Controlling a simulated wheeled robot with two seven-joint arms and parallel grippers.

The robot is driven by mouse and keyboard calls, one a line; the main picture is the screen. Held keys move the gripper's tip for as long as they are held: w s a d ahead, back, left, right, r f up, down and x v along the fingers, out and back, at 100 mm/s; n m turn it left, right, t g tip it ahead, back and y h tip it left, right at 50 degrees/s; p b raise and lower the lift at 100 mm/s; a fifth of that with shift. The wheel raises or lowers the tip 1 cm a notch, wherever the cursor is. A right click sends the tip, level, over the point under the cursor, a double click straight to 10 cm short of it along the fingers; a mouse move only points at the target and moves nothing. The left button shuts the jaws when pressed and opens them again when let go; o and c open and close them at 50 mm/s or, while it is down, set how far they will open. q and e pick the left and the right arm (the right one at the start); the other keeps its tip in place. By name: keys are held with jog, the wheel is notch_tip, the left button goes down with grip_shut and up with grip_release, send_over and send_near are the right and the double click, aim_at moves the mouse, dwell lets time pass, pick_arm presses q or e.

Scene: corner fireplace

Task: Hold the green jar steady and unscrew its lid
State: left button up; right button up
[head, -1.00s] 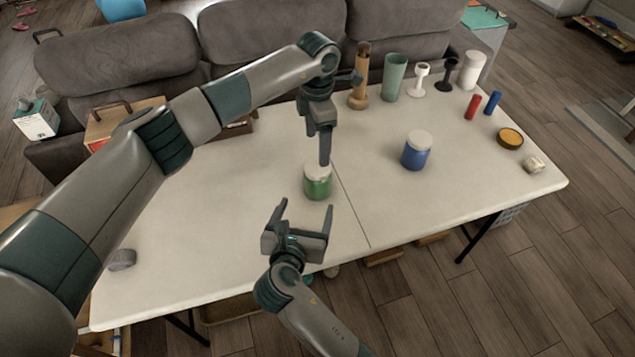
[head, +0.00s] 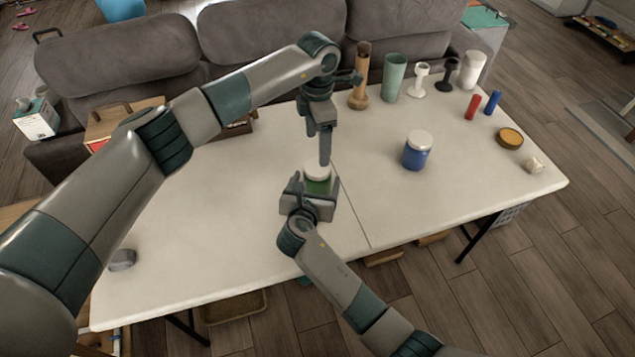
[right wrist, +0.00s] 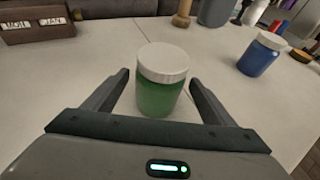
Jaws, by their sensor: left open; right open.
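The green jar (head: 318,186) with its white lid (head: 317,172) stands upright on the white table. In the right wrist view the green jar (right wrist: 158,98) and its white lid (right wrist: 163,62) show clearly, between the fingers of my open right gripper (right wrist: 160,90), with gaps on both sides. In the head view my right gripper (head: 312,188) is low in front of the jar and hides its lower part. My left gripper (head: 324,150) points down just above the lid; it is open, with its fingers seen edge-on. I cannot tell whether it touches the lid.
A blue jar (head: 415,152) with a white lid stands to the right on the table (head: 230,220). Cups, a wooden bottle and small cylinders stand at the back right. A grey lump (head: 122,260) lies at the front left. The table's left middle is clear.

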jog(key=shift+x, duration=1.5)
jog(key=shift+c, duration=0.7)
grip_shut()
pick_arm(q)
jog(key=m, duration=0.8)
jog(key=shift+r+m, duration=0.1)
jog(key=shift+m, duration=0.3)
jog(key=m, duration=0.9)
